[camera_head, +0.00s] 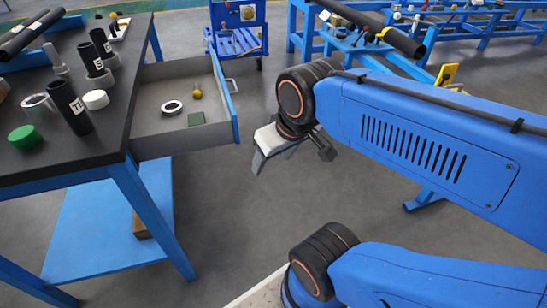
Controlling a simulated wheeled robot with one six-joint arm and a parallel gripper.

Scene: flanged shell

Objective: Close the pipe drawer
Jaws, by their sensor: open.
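The drawer (140,118) is pulled out from the right side of the black-topped table (108,110). It has grey inner walls, a blue front panel (224,98) and a metal handle (231,86) on its outer face. Inside lie a white ring (172,107), a small yellow knobbed piece (197,92) and a dark green square (196,119). My gripper (272,168) is open and empty. It hangs over the floor to the right of and below the drawer front in the picture, apart from it.
Black pipe pieces (70,107), a green cap (25,137) and a white cap (96,99) stand on the table. A blue cart (238,40) stands behind the drawer, and blue racks (480,40) stand at the back right. The floor (225,200) between the table and my arm is clear.

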